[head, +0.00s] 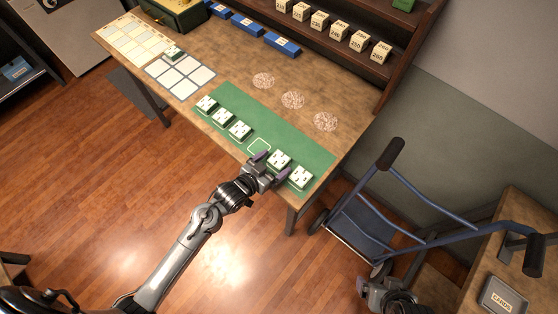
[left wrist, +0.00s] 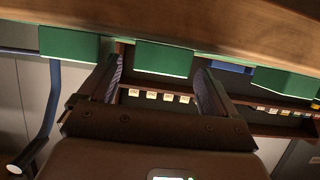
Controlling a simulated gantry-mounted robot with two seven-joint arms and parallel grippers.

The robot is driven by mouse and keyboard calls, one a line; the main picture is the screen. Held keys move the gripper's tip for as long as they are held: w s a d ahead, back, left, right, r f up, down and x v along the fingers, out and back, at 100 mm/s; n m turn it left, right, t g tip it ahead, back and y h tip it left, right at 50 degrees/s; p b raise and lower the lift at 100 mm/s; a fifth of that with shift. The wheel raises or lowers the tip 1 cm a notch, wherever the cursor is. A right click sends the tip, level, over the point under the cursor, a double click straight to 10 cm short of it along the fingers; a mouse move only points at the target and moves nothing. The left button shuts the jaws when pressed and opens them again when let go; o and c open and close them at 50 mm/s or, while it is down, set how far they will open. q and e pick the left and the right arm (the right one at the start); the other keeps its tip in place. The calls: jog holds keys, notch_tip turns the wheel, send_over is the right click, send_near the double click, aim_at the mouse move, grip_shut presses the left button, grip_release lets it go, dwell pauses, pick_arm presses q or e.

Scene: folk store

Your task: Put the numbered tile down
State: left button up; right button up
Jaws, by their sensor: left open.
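Several white-faced, green-sided tiles sit in a row on a green mat (head: 300,141); their marks are too small to read. My left gripper (head: 271,166) is open at the table's front edge, its fingers on either side of one tile (head: 279,159). In the left wrist view a green tile (left wrist: 165,57) shows between the spread fingers (left wrist: 160,75), with gaps at both sides. I cannot tell whether it touches the mat. An empty outlined square (head: 259,146) lies left of that tile. Another tile (head: 174,53) lies by the white grid card (head: 181,77). My right gripper (head: 378,290) is low at the right, unclear.
Three patterned round patches (head: 292,99) lie behind the mat. Blue blocks (head: 281,44) and a shelf of numbered cubes (head: 338,32) stand at the back. A blue cart (head: 365,225) stands right of the table. A tray marked CARDS (head: 502,297) is at lower right.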

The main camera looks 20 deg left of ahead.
aim_at(279, 160)
pick_arm(q)
jog(key=x, duration=0.3)
jog(key=shift+w, duration=0.2)
jog(key=c, duration=1.3)
jog(key=shift+o, duration=0.2)
jog(key=shift+r, duration=0.15)
